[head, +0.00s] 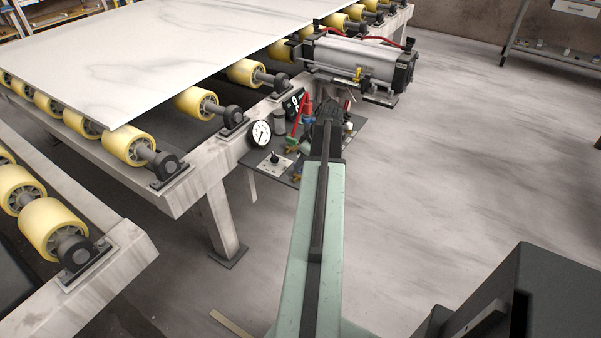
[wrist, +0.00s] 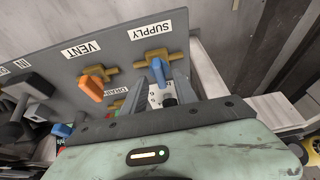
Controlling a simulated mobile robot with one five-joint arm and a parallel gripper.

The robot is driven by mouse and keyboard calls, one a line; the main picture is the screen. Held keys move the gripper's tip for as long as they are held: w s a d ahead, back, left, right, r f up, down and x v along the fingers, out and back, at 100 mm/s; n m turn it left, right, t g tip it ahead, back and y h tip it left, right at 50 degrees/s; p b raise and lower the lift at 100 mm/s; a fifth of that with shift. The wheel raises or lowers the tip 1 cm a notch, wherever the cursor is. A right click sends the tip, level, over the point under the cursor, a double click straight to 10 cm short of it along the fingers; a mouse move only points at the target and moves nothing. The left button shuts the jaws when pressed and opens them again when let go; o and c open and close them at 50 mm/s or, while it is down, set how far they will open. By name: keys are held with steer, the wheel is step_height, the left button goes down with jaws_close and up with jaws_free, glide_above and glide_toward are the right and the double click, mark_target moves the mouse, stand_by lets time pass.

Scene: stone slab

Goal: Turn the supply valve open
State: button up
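In the wrist view the supply valve is a brass body with a blue handle (wrist: 158,72), under a white SUPPLY label (wrist: 152,30) on a grey panel (wrist: 116,50). My gripper (wrist: 163,76) is at this valve, with its grey fingers apart on either side of the blue handle. I cannot tell whether either finger touches it. The handle points out toward the wrist camera, roughly down in the picture. In the head view my gripper (head: 327,122) is dark and reaches the panel area; the supply valve cannot be made out there.
Left of the supply valve are an orange VENT handle (wrist: 91,88), a partly hidden DRAIN label (wrist: 107,91) and another blue handle (wrist: 62,130). In the head view a gauge (head: 260,133), a red lever (head: 296,122) and a metal cylinder (head: 350,62) crowd the gripper. Open floor (head: 450,160) lies right.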

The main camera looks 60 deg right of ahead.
steer(key=shift+w+f, duration=0.2)
steer(key=shift+f, duration=0.5)
steer(key=shift+r, duration=0.15)
steer(key=shift+c, duration=0.3)
